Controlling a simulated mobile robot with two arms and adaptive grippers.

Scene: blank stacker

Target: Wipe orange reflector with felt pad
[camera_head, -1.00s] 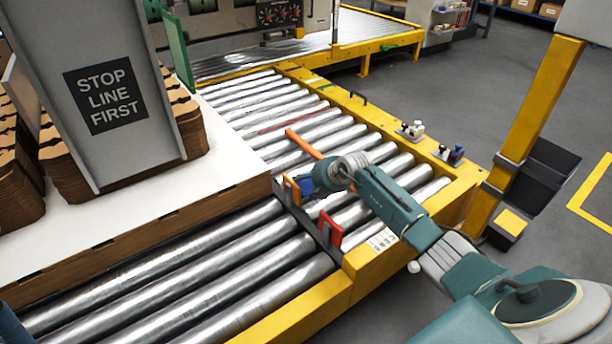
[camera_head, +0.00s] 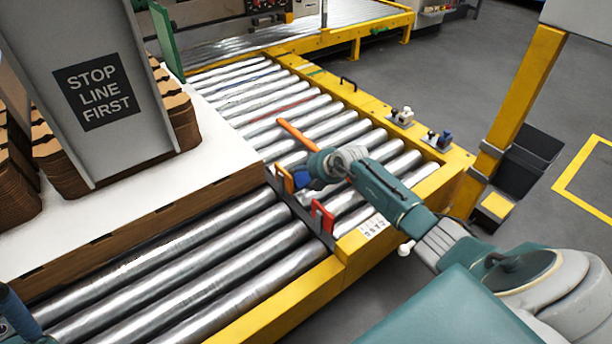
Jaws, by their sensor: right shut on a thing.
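The orange reflector (camera_head: 284,180) stands on a dark bar across the rollers, by the near right corner of the white-topped stack. A red reflector (camera_head: 323,217) stands farther right on the same bar. My right gripper (camera_head: 318,168) is just behind and right of the orange reflector. It is shut on a tool with an orange handle (camera_head: 296,134) that sticks out up and left. A blue piece (camera_head: 302,180), seemingly the felt pad, shows below the gripper, close beside the orange reflector. I cannot tell whether they touch. Part of my left arm shows at the lower left edge; its gripper is out of view.
The yellow conveyor frame (camera_head: 385,122) carries small control switches (camera_head: 402,117). A yellow post (camera_head: 520,95) stands at right.

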